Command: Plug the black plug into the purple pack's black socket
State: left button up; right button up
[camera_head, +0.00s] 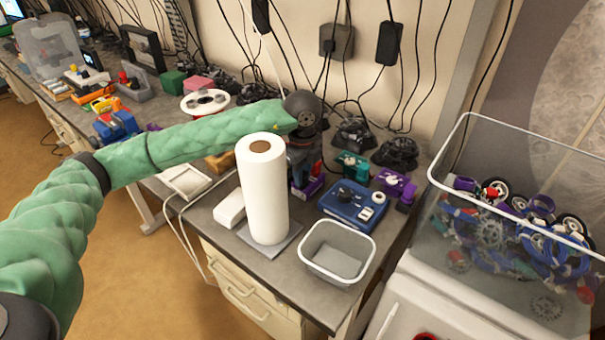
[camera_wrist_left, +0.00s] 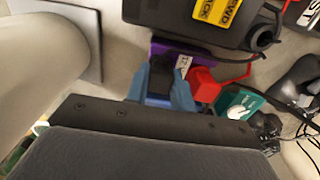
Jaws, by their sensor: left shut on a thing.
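My left gripper (camera_head: 298,168) points down over the bench behind the paper towel roll. Its blue fingers (camera_wrist_left: 164,82) show in the left wrist view, shut on a small dark piece, the black plug (camera_wrist_left: 159,80), which is mostly hidden between them. A purple pack (camera_wrist_left: 190,50) with a small white label lies right at the fingertips; in the head view its edge (camera_head: 309,188) shows beneath the gripper. The fingers cover the black socket, so I cannot tell whether the plug is in it. A red connector (camera_wrist_left: 203,85) is beside the pack. My right gripper is out of view.
The paper towel roll (camera_head: 264,195) stands close in front of my gripper. A blue box (camera_head: 352,204), a teal box (camera_head: 351,166), another purple pack (camera_head: 395,184) and a white bin (camera_head: 337,254) are to the right. A dark box with a yellow label (camera_wrist_left: 215,10) is near the fingers.

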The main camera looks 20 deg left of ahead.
dwell(0.3)
pick_arm(q)
jog(key=o, duration=1)
jog(key=shift+f, duration=0.1)
